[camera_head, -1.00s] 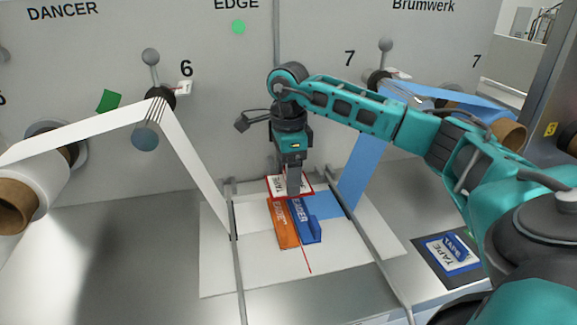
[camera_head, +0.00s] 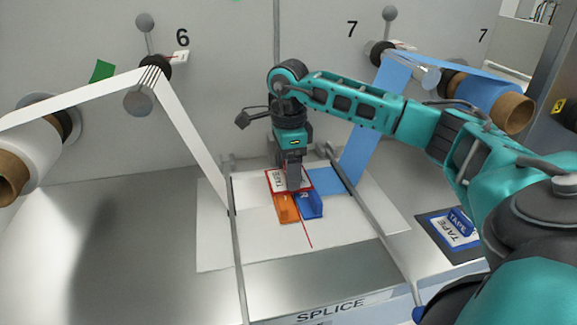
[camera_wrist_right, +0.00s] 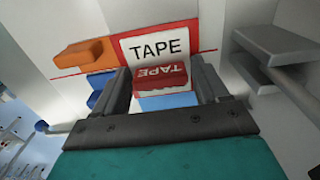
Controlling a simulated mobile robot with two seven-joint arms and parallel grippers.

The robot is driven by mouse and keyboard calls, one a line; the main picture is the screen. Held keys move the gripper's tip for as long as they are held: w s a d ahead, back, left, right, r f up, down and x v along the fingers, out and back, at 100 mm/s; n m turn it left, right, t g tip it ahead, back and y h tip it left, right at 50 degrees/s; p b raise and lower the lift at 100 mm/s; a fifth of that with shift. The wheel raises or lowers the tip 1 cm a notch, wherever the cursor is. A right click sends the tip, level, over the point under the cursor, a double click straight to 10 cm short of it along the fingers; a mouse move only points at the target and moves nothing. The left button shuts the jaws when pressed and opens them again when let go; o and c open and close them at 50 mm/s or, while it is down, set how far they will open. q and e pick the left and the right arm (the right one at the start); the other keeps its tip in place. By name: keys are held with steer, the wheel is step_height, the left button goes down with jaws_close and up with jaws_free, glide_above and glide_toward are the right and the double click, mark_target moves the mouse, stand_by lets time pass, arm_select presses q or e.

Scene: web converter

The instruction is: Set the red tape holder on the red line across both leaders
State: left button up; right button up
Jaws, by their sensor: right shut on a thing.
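The red tape holder (camera_head: 277,182), a white TAPE plate with a red border and a red block on top, is in my right gripper (camera_head: 293,186). In the right wrist view the fingers stand either side of its red block (camera_wrist_right: 165,80), with the TAPE plate (camera_wrist_right: 155,46) beyond. The holder covers the back part of the orange piece (camera_head: 287,208) and blue piece (camera_head: 311,206) on the white board. I cannot tell whether the holder touches the leaders. My left gripper is out of view.
A white web (camera_head: 185,125) comes down on the left, a blue web (camera_head: 360,155) on the right. A blue tape holder (camera_head: 455,230) lies on a dark mat at right.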

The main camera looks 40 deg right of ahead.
steer(key=shift+f+b, duration=0.3)
steer(key=shift+f, duration=0.25)
steer(key=o, duration=1.1)
steer(key=shift+c, duration=0.2)
step_height(320, 180, up, 13)
steer(key=p, duration=0.1)
steer(key=shift+f, duration=0.1)
